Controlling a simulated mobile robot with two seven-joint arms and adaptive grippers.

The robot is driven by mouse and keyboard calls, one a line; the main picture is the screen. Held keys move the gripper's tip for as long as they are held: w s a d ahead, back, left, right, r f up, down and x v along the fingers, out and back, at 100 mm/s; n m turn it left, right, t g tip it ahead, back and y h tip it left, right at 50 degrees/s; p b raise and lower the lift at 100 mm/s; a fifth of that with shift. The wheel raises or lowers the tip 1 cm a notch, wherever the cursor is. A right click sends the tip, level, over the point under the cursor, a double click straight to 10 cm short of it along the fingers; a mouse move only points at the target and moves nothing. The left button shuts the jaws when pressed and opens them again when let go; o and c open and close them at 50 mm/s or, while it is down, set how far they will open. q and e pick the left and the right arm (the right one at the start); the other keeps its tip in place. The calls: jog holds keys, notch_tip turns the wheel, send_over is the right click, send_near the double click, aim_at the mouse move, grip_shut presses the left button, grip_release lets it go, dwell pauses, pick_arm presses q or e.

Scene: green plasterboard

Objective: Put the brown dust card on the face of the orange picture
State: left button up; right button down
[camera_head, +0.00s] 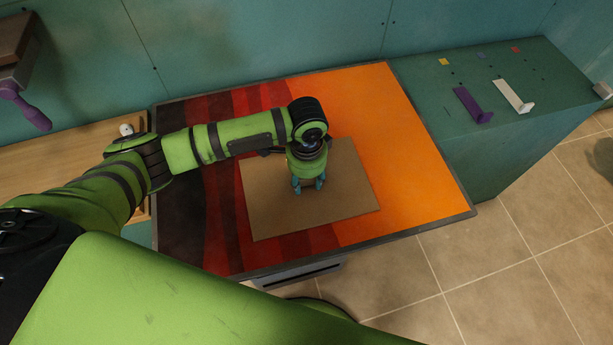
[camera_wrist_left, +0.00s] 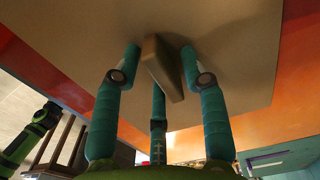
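The orange picture (camera_head: 405,150) lies face up, with black and red bands on its left and orange on its right. The brown dust card (camera_head: 268,205) lies over the middle of its face, turned a little, with picture showing all round. In the left wrist view the card (camera_wrist_left: 230,50) carries a brown block-like grip (camera_wrist_left: 160,68). My left gripper (camera_head: 308,186) points down at the card. Its teal fingers (camera_wrist_left: 160,65) stand around the grip, spread, with a gap visible on the right side. Whether any finger touches the grip is hard to tell. My right gripper is out of view.
A green cabinet (camera_head: 500,140) with a purple bracket (camera_head: 470,105) and a white bracket (camera_head: 513,96) stands at the right. A wooden surface (camera_head: 60,160) is at the left, below a tool with a purple handle (camera_head: 28,108). A teal wall is behind. Tiled floor is clear at lower right.

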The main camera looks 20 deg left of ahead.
pick_arm(q)
jog(key=shift+r, duration=0.1)
notch_tip(320, 180, up, 12)
jog(key=b, duration=0.1)
jog(key=shift+b, duration=0.3)
